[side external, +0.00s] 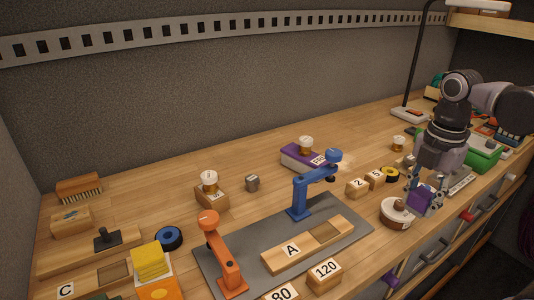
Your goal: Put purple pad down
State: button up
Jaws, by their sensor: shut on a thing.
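The purple pad (423,200) is a small purple block between the fingers of my gripper (426,192) at the right of the side external view. My gripper is shut on it and points down near the front edge of the bench. The pad is just right of a round brown and white dish (398,212). I cannot tell whether the pad touches the bench or is held above it. The fingers hide part of it.
Numbered wooden blocks (357,186) and a black and yellow roll (390,175) stand left of my gripper. A green box (484,153) is behind it.

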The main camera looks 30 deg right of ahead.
jog(key=s+d, duration=0.3)
jog(key=d, duration=0.3)
send_over(380, 246)
notch_tip(380, 246, down, 7)
jog(key=shift+r, duration=0.2)
jog(key=shift+f, duration=2.05)
jog(key=shift+f, duration=0.15)
jog(key=o, duration=1.2)
jog(key=shift+c, duration=0.2)
